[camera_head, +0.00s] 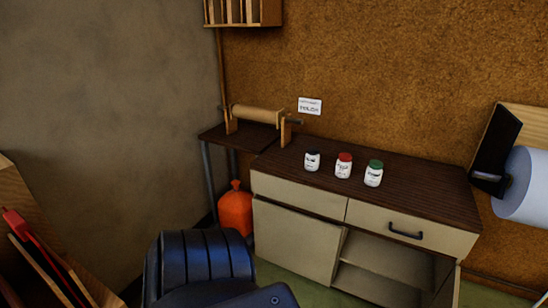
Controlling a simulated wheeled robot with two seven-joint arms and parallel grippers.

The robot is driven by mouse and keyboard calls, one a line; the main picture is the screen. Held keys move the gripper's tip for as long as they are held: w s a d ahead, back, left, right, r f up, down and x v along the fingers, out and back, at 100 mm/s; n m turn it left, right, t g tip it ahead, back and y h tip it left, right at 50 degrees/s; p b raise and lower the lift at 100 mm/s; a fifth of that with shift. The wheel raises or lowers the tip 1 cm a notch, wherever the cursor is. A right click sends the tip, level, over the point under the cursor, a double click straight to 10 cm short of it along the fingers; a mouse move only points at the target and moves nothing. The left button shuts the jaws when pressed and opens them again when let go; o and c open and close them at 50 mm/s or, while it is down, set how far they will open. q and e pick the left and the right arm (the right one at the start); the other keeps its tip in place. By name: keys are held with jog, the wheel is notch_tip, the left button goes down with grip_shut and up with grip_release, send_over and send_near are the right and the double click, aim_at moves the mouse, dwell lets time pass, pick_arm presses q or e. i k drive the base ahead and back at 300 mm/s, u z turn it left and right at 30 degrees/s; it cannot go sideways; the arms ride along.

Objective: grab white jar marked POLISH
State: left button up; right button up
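Three white jars stand upright in a row on the dark brown cabinet top (420,190). The left jar (312,162) has a black lid, the middle jar (343,167) a red lid, and the right jar (373,176) a green lid. Each has a dark-printed label too small to read, so I cannot tell which is marked POLISH. Neither of my grippers is in view.
A paper roll on a wooden stand (257,114) sits left of the jars. A small white sign (310,106) hangs behind. An orange bottle (235,209) stands by the cabinet. A big white roll (524,184) is at right. The cabinet top right of the jars is clear.

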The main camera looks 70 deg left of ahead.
aim_at(344, 167)
jog(key=u, duration=0.7)
jog(key=i, duration=0.3)
jog(key=u, duration=0.05)
